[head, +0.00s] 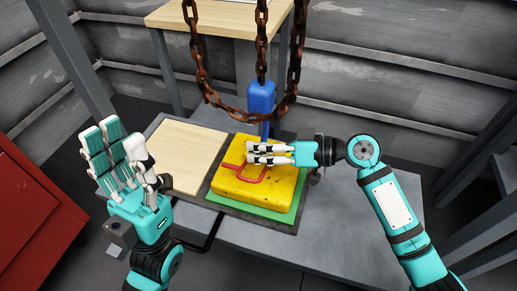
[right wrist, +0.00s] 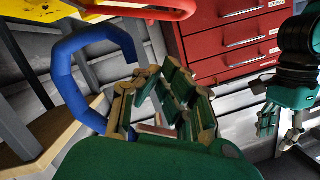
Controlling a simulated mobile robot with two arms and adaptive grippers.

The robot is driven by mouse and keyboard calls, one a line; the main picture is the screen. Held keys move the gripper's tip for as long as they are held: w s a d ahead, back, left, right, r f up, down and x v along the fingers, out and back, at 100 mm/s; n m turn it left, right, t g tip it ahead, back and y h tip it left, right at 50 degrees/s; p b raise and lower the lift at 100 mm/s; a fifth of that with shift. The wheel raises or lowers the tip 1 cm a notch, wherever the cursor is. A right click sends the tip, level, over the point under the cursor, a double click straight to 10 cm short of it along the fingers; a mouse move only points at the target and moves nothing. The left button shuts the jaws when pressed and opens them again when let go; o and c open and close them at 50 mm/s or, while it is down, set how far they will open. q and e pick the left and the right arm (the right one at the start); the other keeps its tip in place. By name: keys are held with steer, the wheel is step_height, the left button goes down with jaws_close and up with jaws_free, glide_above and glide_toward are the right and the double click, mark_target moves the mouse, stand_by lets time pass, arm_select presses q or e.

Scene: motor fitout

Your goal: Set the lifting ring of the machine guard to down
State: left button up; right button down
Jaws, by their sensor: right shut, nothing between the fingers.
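The machine guard (head: 228,187) is a thick yellow block lying on a green mat. Its lifting ring (head: 250,178) is a red loop over the guard's top, partly hidden behind my right gripper; I cannot tell exactly how far it is tilted. The red ring (right wrist: 172,13) also shows at the top of the right wrist view, beside the yellow guard (right wrist: 105,11). My right gripper (head: 252,153) is shut and empty, its fingertips over the ring; contact is unclear. My left gripper (head: 113,142) is open and empty, left of the work table.
A blue hook (head: 261,98) hangs on rusty chains (head: 204,86) just behind the guard; it is close to the right gripper in the wrist view (right wrist: 62,75). A wooden board (head: 180,157) lies left of the guard. A red cabinet (head: 35,225) stands at the left.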

stand_by(0.3)
steer(key=v, duration=1.2)
